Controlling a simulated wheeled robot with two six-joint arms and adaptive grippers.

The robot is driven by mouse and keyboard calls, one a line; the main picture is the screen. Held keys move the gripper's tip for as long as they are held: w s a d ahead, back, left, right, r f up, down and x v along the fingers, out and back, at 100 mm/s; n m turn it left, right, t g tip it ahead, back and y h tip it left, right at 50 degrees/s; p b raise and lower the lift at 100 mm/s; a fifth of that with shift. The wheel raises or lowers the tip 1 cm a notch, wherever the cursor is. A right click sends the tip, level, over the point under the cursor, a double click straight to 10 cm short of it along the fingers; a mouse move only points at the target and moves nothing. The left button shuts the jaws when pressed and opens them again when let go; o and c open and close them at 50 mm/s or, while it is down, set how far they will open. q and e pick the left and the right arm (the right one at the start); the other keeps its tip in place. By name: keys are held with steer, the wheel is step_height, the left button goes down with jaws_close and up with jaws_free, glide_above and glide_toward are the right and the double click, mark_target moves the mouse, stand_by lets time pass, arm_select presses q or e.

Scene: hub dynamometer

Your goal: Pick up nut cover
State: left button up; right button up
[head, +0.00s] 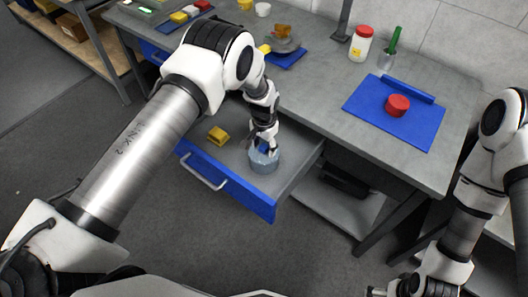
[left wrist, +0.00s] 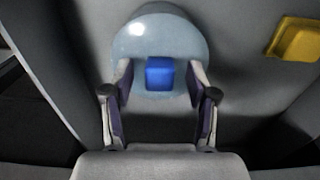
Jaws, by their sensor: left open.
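A pale blue round piece (head: 266,166) with a square blue knob on top stands in the open drawer; it appears to be the nut cover. In the left wrist view the pale blue round piece (left wrist: 158,38) and its blue knob (left wrist: 160,73) lie straight ahead. My left gripper (head: 266,150) points down over it. In the left wrist view the open fingers of my left gripper (left wrist: 158,82) stand on either side of the knob, with gaps showing. My right gripper (head: 384,291) is at the bottom edge, partly cut off.
The open drawer (head: 226,189) has a blue front and a yellow block (head: 218,135) left of the round piece. The grey bench above holds a red cylinder (head: 398,104) on a blue mat (head: 365,108), a red-lidded jar (head: 360,44) and a cup with a green-handled tool (head: 389,52).

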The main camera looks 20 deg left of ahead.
arm_select(q)
jaws_close()
steer(key=shift+r, duration=0.1)
